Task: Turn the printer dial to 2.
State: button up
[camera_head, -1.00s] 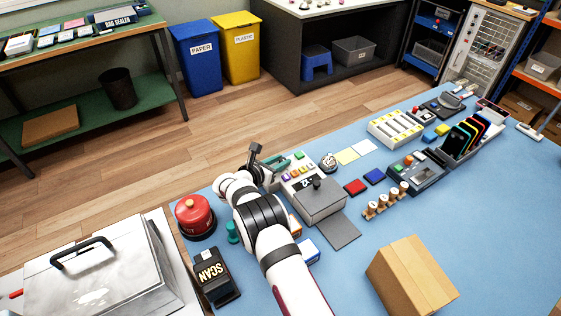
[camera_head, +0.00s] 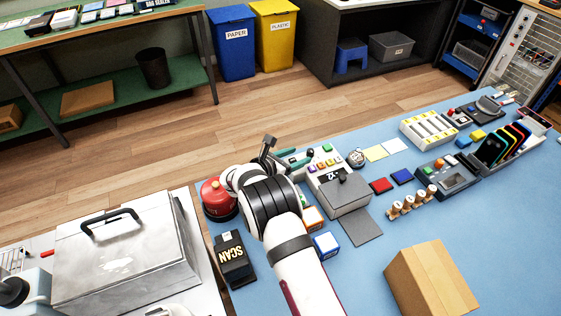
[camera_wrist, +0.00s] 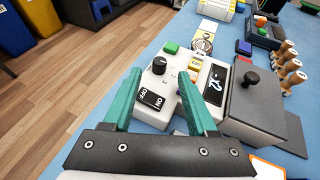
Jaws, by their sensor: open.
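The printer is a white unit with a grey box (camera_head: 346,192) and a small dark display with light characters, which look like a 2 with a mark before it. In the wrist view the display (camera_wrist: 213,84) is right of my fingers. A round black dial (camera_wrist: 160,65) with a light mark stands on the white panel; I cannot read its setting. My gripper (camera_wrist: 160,76) is open, its teal fingers pointing toward the panel with the dial between their tips in the picture. I cannot tell whether they touch it. A black ON/OFF rocker (camera_wrist: 151,100) is between the fingers.
A black knob (camera_wrist: 250,78) stands on the printer's grey box. A cardboard box (camera_head: 430,280) is at the front right. Blue table around it is clear.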

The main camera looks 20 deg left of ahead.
jog(key=v, duration=1)
jog(key=s+d+r+m+g+h, duration=0.1)
jog(key=s+d+r+m+g, duration=0.25)
jog(key=d+m, duration=0.4)
jog(key=s+d+r+m+g, duration=0.2)
jog(key=d+r+m+g, duration=0.15)
jog(key=d, duration=0.65)
jog(key=s+d+r+m+g+h, duration=0.1)
jog(key=s+d+r+m+g, duration=0.25)
jog(key=d+m, duration=0.35)
jog(key=s+d+r+m+g+y, duration=0.1)
jog(key=s+d+m+y, duration=0.15)
jog(key=s+m, duration=0.35)
jog(key=s+d+r+m+g+y, duration=0.15)
jog(key=s+d+m, duration=0.25)
jog(key=s, duration=0.4)
jog(key=s+a+f+m+y, duration=0.1)
jog(key=s+a+m+y, duration=0.2)
jog(key=s+m, duration=0.6)
jog(key=shift+s+a+y, duration=0.25)
jog(key=shift+s+y, duration=0.1)
jog(key=shift+y, duration=0.75)
